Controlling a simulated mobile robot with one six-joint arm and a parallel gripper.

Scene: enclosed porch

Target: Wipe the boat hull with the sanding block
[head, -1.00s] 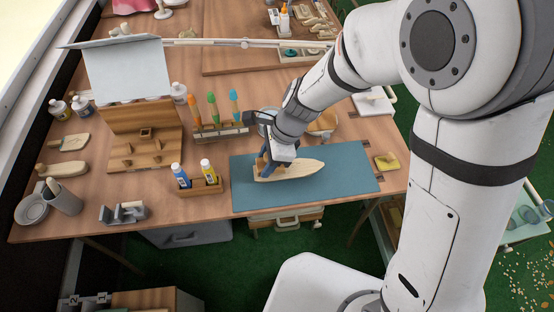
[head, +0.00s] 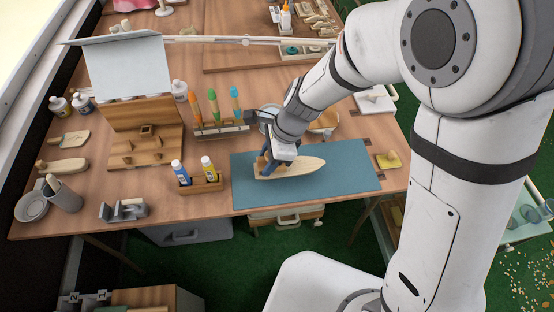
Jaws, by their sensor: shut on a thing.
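The boat hull (head: 303,164) is a pale wooden shape with a pointed end to the right. It lies flat on the blue-green mat (head: 340,185). My gripper (head: 265,163) reaches down over the hull's blunt left end. It is shut on a small brownish block, the sanding block (head: 262,162), mostly hidden by the fingers. The block is at the hull's top surface; I cannot tell if it presses on it.
A wooden holder with two glue bottles (head: 207,185) stands left of the mat, and a rack of colored-handled tools (head: 220,130) behind it. The mat's right part is clear.

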